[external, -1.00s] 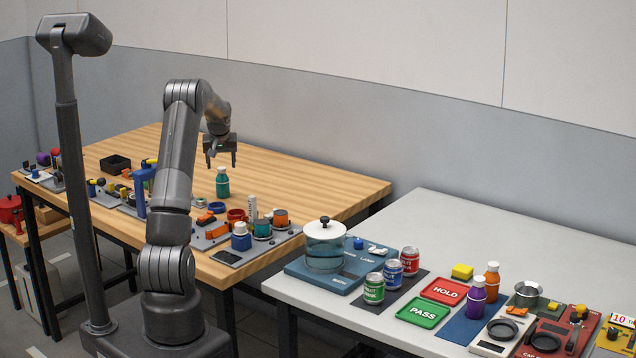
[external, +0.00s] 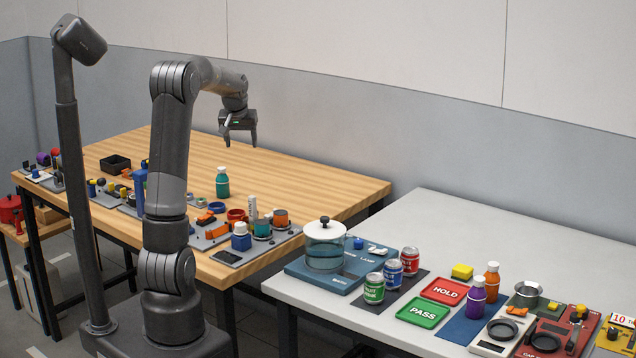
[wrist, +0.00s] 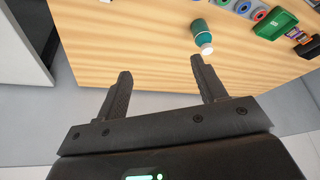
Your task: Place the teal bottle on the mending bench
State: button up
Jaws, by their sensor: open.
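The teal bottle (external: 222,183) with a white cap stands upright on the wooden table (external: 300,180) in the external view. In the wrist view the teal bottle (wrist: 203,32) is beyond the fingertips, a little right of the middle. My gripper (external: 239,138) is open and empty, raised above the table, higher than the bottle and slightly to its right. Its two fingers (wrist: 160,66) show apart in the wrist view, with bare wood between them. I cannot tell for sure from the labels which surface is the mending bench.
A grey tray (external: 285,236) with cups and a blue bottle stands at the wooden table's near edge. The light grey table (external: 450,220) on the right holds a clear pot (external: 325,248), several cans, HOLD (external: 447,291) and PASS (external: 423,312) trays. The wooden table's far side is clear.

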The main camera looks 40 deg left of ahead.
jog(key=s+d+r+m+t+h, duration=0.1)
jog(key=s+d+r+m, duration=0.3)
jog(key=s+d, duration=1)
jog(key=s+d+f+m+h, duration=0.1)
jog(key=s+d+f+m, duration=0.1)
jog(key=s+d, duration=1)
jog(key=s+f, duration=0.1)
jog(key=s, duration=0.2)
jog(key=shift+s+f+m+t+h, duration=0.15)
jog(key=shift+s+m+t+h, duration=0.15)
jog(key=shift+m, duration=0.1)
